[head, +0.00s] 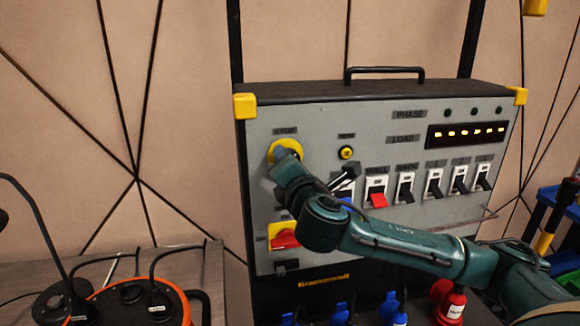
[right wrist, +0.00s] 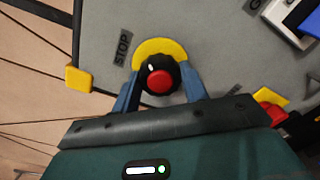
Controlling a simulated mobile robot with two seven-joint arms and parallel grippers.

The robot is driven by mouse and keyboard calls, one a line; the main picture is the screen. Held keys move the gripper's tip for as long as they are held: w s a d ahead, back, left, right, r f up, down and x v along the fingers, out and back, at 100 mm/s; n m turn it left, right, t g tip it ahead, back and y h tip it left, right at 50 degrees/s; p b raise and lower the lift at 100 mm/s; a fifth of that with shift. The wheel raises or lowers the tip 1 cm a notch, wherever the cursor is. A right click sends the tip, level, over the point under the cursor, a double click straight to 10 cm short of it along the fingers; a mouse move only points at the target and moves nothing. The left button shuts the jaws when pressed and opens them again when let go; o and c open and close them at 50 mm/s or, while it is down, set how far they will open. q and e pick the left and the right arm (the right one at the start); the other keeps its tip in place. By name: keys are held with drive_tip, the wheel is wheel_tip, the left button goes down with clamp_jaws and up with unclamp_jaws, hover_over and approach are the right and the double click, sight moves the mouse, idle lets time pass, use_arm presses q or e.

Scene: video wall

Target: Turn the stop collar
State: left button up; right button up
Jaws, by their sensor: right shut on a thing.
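The stop collar (right wrist: 150,66) is a black ring with a white mark around a red button (right wrist: 160,81), on a yellow round plate (right wrist: 158,47) beside the STOP label. In the head view the yellow plate (head: 271,149) shows at the panel's upper left, and my gripper hides most of the collar. My right gripper (right wrist: 162,84) faces the panel, its two blue fingers on either side of the collar and shut on it. It also shows in the head view (head: 285,156). My left gripper is not in view.
The grey panel (head: 330,118) carries a small yellow button (head: 346,153), several rocker switches (head: 405,188) and a red rotary switch (head: 285,239) on yellow below the collar. Coloured plugs (head: 455,304) stand along the bottom. An orange cable reel (head: 185,305) is at lower left.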

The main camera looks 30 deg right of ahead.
drive_tip(key=shift+r+m, duration=0.1)
drive_tip(key=shift+m, duration=0.5)
drive_tip(key=o, duration=1)
